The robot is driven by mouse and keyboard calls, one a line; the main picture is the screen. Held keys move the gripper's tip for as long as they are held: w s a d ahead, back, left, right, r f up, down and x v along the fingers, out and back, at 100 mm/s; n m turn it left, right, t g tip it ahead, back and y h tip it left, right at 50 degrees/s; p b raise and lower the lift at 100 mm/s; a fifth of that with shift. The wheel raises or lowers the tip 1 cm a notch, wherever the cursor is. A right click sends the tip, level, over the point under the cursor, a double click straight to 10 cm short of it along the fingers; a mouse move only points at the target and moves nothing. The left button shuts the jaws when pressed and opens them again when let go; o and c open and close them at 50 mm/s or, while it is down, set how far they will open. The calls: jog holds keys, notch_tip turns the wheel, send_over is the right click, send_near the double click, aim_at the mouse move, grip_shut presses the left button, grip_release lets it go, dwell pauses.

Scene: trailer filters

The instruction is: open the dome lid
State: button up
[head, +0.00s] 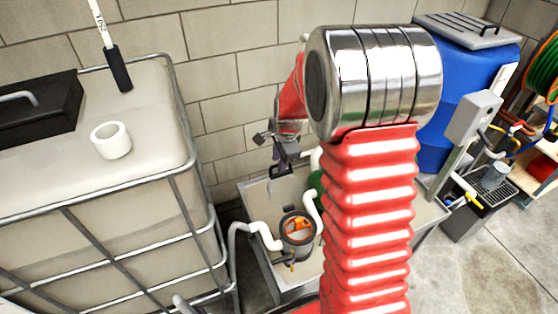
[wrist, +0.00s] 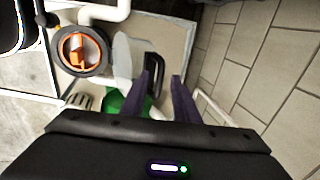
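A round dark filter pot (head: 298,230) with an orange insert stands in the pale sink; it also shows at the upper left of the wrist view (wrist: 82,51). Beside it in the wrist view is a thin, pale translucent shape (wrist: 122,60); I cannot tell whether this is the dome lid standing up. A black loop-like handle (wrist: 156,72) shows close to my left fingertip. My gripper (wrist: 166,76) is open, its purple-grey fingers apart. In the head view my gripper (head: 282,160) is above the sink's back part, behind and left of my red arm. Contact with the handle is unclear.
White pipes (head: 263,236) run beside the pot. A green part (wrist: 115,103) lies below the fingers. A caged white tank (head: 150,110) stands left, a block wall (head: 215,70) behind, a blue barrel (head: 455,100) right. Bare floor (head: 480,260) is at the lower right.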

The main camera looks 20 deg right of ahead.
jog(key=shift+c, duration=0.5)
grip_shut()
